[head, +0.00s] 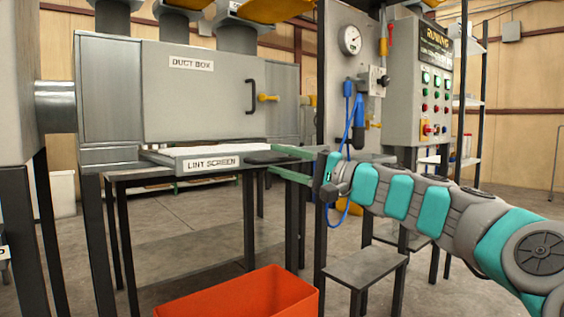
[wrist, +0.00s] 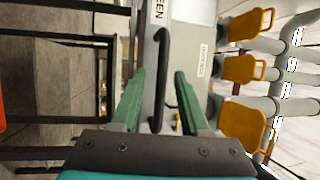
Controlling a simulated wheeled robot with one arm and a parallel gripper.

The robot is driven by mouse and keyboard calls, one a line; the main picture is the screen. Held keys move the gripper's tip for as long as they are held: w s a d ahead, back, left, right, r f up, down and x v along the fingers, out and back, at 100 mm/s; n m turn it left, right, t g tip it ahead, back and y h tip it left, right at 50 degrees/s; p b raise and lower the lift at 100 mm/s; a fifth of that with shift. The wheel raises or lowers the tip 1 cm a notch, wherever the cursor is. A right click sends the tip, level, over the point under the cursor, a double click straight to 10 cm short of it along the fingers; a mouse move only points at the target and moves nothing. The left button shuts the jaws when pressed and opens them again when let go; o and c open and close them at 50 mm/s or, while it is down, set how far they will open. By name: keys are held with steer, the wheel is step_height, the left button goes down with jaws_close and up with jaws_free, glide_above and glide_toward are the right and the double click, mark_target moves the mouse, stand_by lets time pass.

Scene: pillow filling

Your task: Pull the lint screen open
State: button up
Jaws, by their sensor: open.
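The lint screen (head: 178,165) is a flat grey drawer labelled LINT SCREEN under the duct box (head: 205,105). Its front stands a little forward of the box, and a pale top surface shows behind it. A dark bar handle (head: 262,158) is at the right of its front. My gripper (head: 273,158) comes from the right with its green fingers at the handle. In the wrist view, the black handle (wrist: 161,75) lies between the open fingers of my gripper (wrist: 160,74), with visible gaps on both sides. The screen's grey front (wrist: 149,70) is just beyond.
An orange bin (head: 240,295) stands on the floor in front. A dark-legged stand (head: 180,175) is below the screen. A blue hose tool (head: 358,125) hangs to the right, above a small step (head: 365,268). The control panel (head: 425,85) is farther right.

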steer(key=v, duration=0.8)
steer(key=shift+a, duration=0.1)
steer(key=s+a+f+n+g+h+p, duration=0.1)
steer(key=s+a+f+n+g+h, duration=0.15)
steer(key=s+a+f, duration=0.35)
steer(key=s+a+f+n+g+h+p, duration=0.1)
steer(key=s+a+f+n+g+p, duration=0.2)
steer(key=a, duration=0.4)
steer(key=s+f+g+h+p, duration=0.1)
steer(key=s+f+g+h, duration=0.35)
steer(key=s+f, duration=0.8)
steer(key=s+d+f+g+h+p, duration=0.2)
steer(key=s+d+f+h, duration=0.6)
steer(key=s+d+f, duration=0.5)
steer(key=s+d+p, duration=0.1)
steer(key=s+d, duration=0.1)
steer(key=s, duration=0.1)
steer(key=shift+d+f+g+h, duration=0.2)
steer(key=shift+g+h, duration=0.1)
steer(key=shift+h, duration=0.1)
